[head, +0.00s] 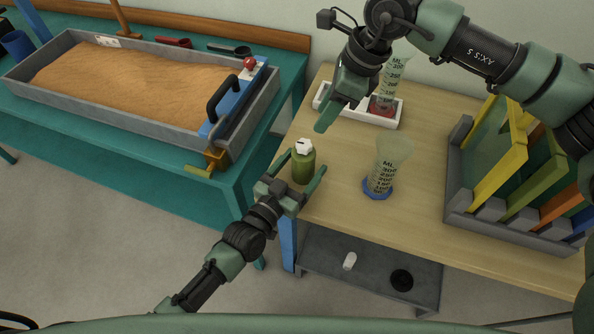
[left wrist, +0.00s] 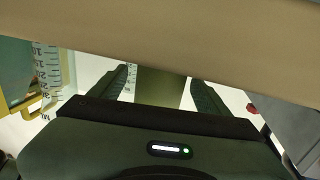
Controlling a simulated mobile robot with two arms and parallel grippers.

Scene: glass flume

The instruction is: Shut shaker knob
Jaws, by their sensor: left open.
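The shaker (head: 303,169) is a green bottle standing upright near the left edge of the wooden table. Its white knob (head: 304,146) sits on top with a small dark mark; whether it is open or shut is too small to tell. My left gripper (head: 301,172) is open, with one finger on each side of the shaker. In the left wrist view an olive body, seemingly the shaker (left wrist: 158,88), shows between the fingers, and contact is unclear. My right gripper (head: 325,118) hangs above the table, behind and right of the shaker; its opening is hidden.
A measuring cylinder on a blue base (head: 378,188) stands right of the shaker. Another cylinder (head: 393,82) stands in a white tray (head: 333,103) behind. A grey rack with coloured panels (head: 470,225) fills the right. A sand flume (head: 60,98) is at left. The front middle tabletop is clear.

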